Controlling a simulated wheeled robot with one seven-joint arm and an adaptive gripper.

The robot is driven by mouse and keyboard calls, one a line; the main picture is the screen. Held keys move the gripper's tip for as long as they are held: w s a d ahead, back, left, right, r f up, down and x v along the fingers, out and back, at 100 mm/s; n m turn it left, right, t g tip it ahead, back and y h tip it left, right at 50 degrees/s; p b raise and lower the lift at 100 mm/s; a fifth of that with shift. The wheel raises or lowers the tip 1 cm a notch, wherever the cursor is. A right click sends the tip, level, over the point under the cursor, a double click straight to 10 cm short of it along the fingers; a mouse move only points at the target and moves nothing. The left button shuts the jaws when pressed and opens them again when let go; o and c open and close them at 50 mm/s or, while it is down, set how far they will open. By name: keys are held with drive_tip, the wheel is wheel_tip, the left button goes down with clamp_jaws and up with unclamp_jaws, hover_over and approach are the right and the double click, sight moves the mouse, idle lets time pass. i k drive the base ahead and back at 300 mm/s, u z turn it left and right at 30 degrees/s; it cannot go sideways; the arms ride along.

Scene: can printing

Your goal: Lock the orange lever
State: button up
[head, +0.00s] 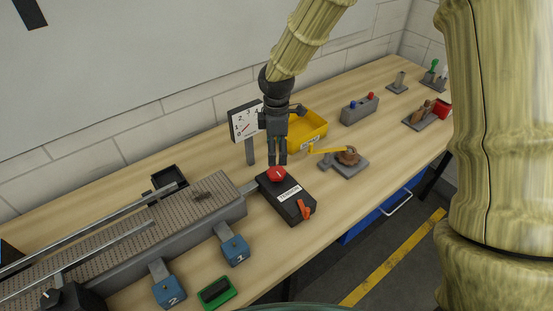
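An orange lever (304,210) sits on the front right end of a black box (288,199) with a white label. A round red knob (277,174) is on the box's back left end. My gripper (278,159) points straight down just above or behind the red knob, and I cannot tell whether it touches it. Its two dark fingers are close together, with no object seen between them. Whether they are fully shut is too small to tell. The lever is in full view and apart from my gripper.
A dial sign (246,122) stands behind my gripper. A conveyor (165,228), blue blocks (235,250) and a green device (217,292) are left.

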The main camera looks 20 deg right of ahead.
sight(304, 206)
drive_tip(key=k, duration=1)
